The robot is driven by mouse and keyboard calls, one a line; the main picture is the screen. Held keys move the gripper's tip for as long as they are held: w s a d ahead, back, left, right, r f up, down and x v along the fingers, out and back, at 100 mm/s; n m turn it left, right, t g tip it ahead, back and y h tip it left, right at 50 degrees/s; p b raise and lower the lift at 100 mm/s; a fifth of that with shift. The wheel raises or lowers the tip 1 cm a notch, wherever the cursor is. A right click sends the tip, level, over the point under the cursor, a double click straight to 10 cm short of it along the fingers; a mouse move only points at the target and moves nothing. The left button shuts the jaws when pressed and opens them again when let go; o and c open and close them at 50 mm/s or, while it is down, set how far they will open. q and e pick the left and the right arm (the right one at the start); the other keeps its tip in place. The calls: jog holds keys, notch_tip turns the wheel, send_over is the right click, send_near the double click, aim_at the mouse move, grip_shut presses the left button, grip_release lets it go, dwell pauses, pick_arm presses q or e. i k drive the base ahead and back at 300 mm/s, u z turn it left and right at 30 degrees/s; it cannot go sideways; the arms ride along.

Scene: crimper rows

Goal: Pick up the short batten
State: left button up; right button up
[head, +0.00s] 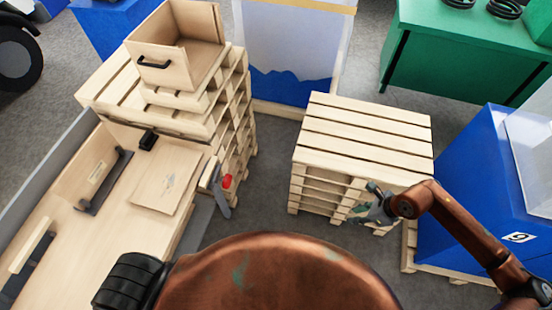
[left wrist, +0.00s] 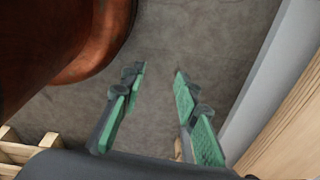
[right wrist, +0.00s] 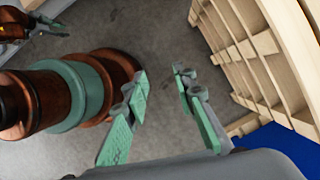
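A short light wooden strip (head: 32,250), which looks like a batten, lies at the lower left of the head view, by a dark bracket on the wooden bench (head: 90,250). I cannot tell for sure that it is the short batten. My right gripper (head: 372,208) is in front of the pallet stack on the right, far from the strip. In the right wrist view my right gripper (right wrist: 160,75) is open and empty above the floor. In the left wrist view my left gripper (left wrist: 160,72) is open and empty over grey floor; the head view does not show it.
A dark bracket (head: 103,182) and a flat board (head: 167,181) lie on the bench. A red-tipped tool (head: 226,182) is at its right edge. A wooden box (head: 170,65) tops the left pallets. A pallet stack (head: 365,130) and blue bin (head: 480,200) stand right. Floor lies between stacks.

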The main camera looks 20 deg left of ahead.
aim_at(202, 184)
jog(key=z, duration=0.05)
jog(key=i, duration=1.45)
jog(key=u, duration=3.6)
